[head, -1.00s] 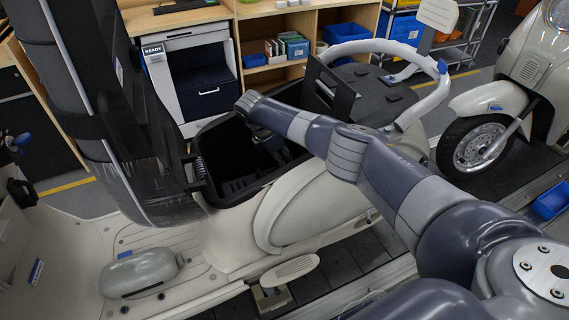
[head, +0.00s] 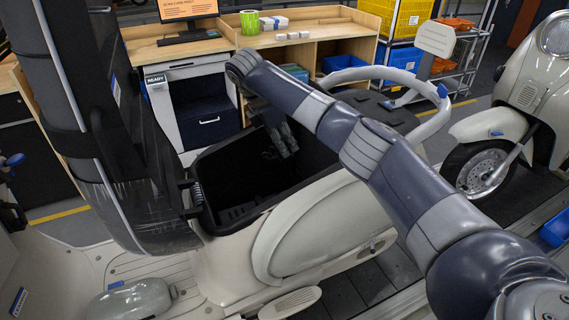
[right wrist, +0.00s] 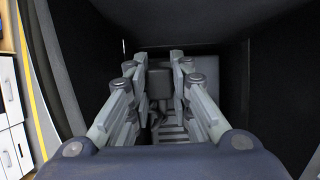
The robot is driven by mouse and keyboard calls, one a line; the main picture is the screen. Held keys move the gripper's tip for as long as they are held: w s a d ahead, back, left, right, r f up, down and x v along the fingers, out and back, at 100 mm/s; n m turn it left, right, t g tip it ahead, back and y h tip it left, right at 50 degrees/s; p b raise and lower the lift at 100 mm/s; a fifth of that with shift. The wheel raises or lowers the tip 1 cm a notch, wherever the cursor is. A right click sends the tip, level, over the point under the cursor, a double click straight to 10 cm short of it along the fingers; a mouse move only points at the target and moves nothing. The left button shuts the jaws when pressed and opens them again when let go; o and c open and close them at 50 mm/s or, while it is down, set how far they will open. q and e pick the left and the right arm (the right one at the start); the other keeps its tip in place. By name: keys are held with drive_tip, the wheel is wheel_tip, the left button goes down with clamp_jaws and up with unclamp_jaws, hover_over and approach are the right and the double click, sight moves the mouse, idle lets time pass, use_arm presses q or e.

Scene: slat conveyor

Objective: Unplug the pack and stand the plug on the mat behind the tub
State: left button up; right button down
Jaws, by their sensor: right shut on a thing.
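The open black tub (head: 225,180) sits in the body of a cream scooter, with the seat raised at the left. My right gripper (head: 288,147) points down at the tub's opening. In the right wrist view, its fingers (right wrist: 154,62) are closed around a dark grey block (right wrist: 159,84), which looks like the plug. Below it are grey ribbed shapes, perhaps the pack; I cannot tell whether the plug touches them. The dark mat (head: 374,104) lies behind the tub, partly hidden by my right arm. My left gripper is not in view.
A pale grab rail (head: 437,118) curves around the mat's far side. The raised seat (head: 98,110) stands close to the tub's left side. A wooden bench (head: 300,40) with boxes and a screen is behind, and a second scooter (head: 510,110) is at the right.

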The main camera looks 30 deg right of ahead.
drive_tip(key=shift+r, duration=1.3)
wheel_tip(320, 180, up, 12)
drive_tip(key=p, duration=1.5)
drive_tip(key=shift+f, duration=0.15)
idle(1.9)
wheel_tip(320, 180, up, 11)
hover_over(284, 139)
drive_tip(key=shift+s+f, duration=0.1)
idle(1.0)
drive_tip(key=shift+d, duration=0.1)
